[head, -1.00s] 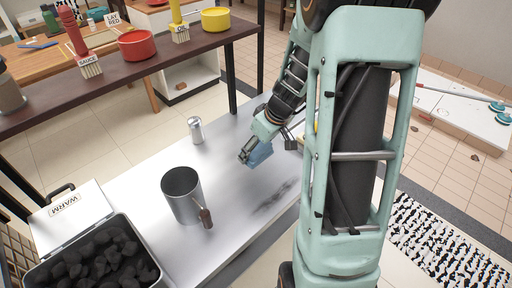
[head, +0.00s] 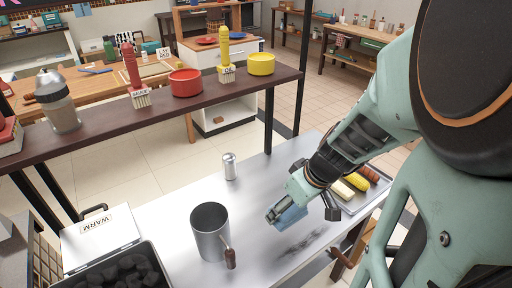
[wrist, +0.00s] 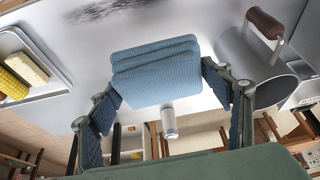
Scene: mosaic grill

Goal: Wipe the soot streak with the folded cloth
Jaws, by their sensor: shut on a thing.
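The folded blue cloth (wrist: 155,72) is between the fingers of my gripper (wrist: 168,95) in the wrist view. In the head view the cloth (head: 291,216) hangs at the tip of my gripper (head: 280,210), just above the steel counter. Whether the cloth touches the counter is hard to tell. The soot streak (head: 312,241) is a dark smear on the counter, below and right of the cloth in the head view. It also shows at the top left of the wrist view (wrist: 100,12), apart from the cloth.
A metal pot (head: 211,238) with a brown handle and a small shaker (head: 229,166) stand on the counter. A tray (head: 375,195) with corn lies at its right end. A charcoal box (head: 120,275) is at front left. A dark shelf (head: 105,108) runs behind.

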